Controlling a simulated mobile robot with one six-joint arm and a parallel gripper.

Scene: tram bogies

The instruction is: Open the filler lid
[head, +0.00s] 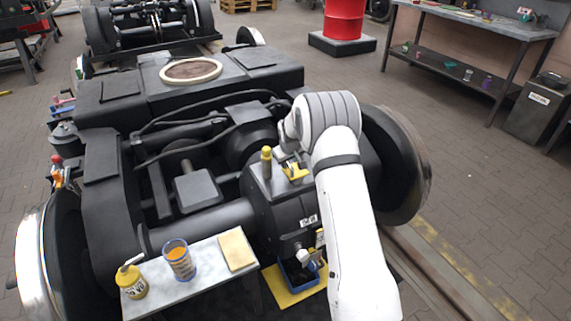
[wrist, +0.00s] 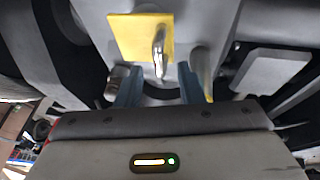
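The filler lid is a yellow square plate (head: 295,173) on top of the dark gearbox housing (head: 283,205), and it looks shut. In the wrist view the yellow lid (wrist: 130,38) carries a shiny metal handle (wrist: 160,48). My gripper (wrist: 159,82) is open, with its two blue-grey fingers apart on either side of the handle's near end. I see no contact between the fingers and the handle. In the head view my gripper (head: 288,155) is just above and behind the lid, partly hidden by my white arm.
A yellow-topped post (head: 266,153) stands just left of the lid. A grey bench (head: 195,272) in front holds a yellow oil can (head: 131,280), a measuring cup (head: 179,260) and a cloth (head: 237,250). A blue tray (head: 298,275) lies below the housing. A wheel (head: 400,165) is on the right.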

